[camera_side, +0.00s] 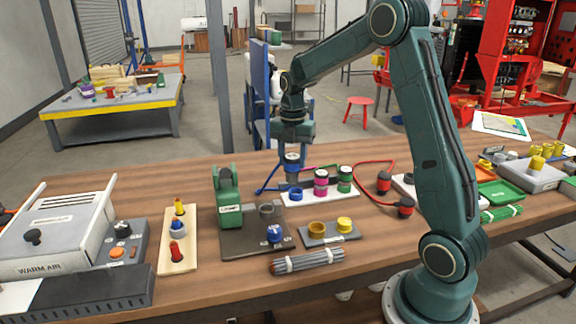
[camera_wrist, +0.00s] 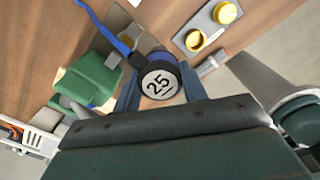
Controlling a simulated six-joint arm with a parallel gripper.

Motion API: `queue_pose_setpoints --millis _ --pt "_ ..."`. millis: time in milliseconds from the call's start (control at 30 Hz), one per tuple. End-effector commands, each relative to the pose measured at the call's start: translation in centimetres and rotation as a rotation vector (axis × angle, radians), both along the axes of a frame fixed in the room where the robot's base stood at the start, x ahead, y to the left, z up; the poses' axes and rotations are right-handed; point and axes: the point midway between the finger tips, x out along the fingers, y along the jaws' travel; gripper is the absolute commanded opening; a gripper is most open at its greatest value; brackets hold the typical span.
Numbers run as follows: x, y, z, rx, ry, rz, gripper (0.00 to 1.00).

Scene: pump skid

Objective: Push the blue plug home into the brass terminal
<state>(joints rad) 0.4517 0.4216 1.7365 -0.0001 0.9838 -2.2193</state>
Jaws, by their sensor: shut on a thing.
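The blue plug is a dark cylinder with a blue band and a white face marked 25. It is in my gripper (camera_side: 292,165), upright above the white rack, and the plug also shows in the wrist view (camera_wrist: 160,82). My gripper is shut on it, one finger on each side. A blue cable runs from it to the left. A brass-coloured open ring (camera_side: 316,228), which looks like the brass terminal, stands on a grey plate nearer the camera. In the wrist view this ring (camera_wrist: 195,40) is up and right of the plug, well apart from it. The plug's lower end is hidden.
A blue ring (camera_side: 296,195), a magenta plug (camera_side: 321,182) and a green plug (camera_side: 344,179) stand on the white rack. A green pump (camera_side: 228,196) stands left. A yellow cap (camera_side: 344,224) is beside the brass ring. A grey rod bundle (camera_side: 306,260) lies in front.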

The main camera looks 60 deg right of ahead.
Motion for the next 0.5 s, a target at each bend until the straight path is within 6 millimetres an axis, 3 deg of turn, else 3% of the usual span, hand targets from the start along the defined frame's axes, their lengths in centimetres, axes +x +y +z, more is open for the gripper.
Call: queue_pose_setpoints --millis 300,500 --pt "-5.5 0.6 -3.0 0.001 0.001 -0.001 0.11" --pt "-8.0 1.1 -4.2 0.001 0.001 -0.001 0.11"
